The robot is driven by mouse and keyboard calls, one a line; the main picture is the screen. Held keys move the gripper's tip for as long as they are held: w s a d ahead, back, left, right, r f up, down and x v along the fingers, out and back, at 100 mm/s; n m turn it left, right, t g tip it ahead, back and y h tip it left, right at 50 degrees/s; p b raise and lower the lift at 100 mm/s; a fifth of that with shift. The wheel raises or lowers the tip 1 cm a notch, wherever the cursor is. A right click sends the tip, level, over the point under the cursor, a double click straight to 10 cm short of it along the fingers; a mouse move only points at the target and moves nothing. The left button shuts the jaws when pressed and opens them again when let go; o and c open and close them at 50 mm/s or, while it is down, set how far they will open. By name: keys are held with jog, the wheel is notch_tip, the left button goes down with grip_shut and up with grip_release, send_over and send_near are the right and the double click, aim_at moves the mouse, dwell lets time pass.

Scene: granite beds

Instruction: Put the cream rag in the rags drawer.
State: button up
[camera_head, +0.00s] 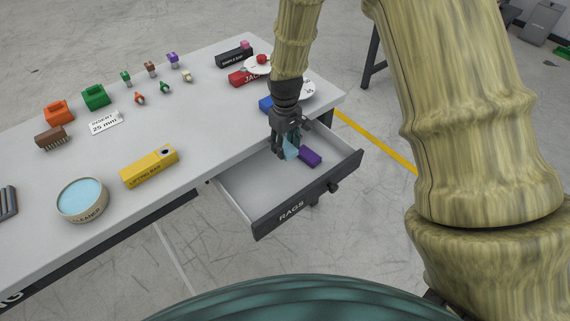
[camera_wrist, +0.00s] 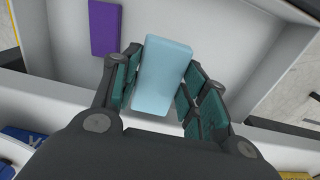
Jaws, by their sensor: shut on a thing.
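The rags drawer (camera_head: 262,215) is pulled out from the table, with RAGS on its front. My gripper (camera_head: 285,146) is over the drawer, pointing down, and shut on a light blue folded rag (camera_head: 291,152). In the wrist view the light blue rag (camera_wrist: 163,78) sits between the teal finger pads, with the drawer floor (camera_wrist: 65,45) behind it. A purple rag (camera_head: 310,157) lies in the drawer to the right of the held one. I cannot tell whether the held rag touches the drawer floor. I see no cream-coloured rag.
The table (camera_head: 200,105) holds a yellow LIFTING BAR box (camera_head: 150,167), a CLEANER tub (camera_head: 83,205) and several small coloured parts at the back. A blue block (camera_head: 265,104) stands close behind my gripper. The left part of the drawer floor is clear.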

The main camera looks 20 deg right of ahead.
aim_at(285, 172)
jog(key=shift+f+p, duration=0.45)
jog(key=shift+f, duration=4.6)
jog(key=shift+f, duration=0.1)
jog(key=o, duration=1.2)
jog(key=shift+r+b, duration=0.65)
jog(key=shift+r, duration=5.45)
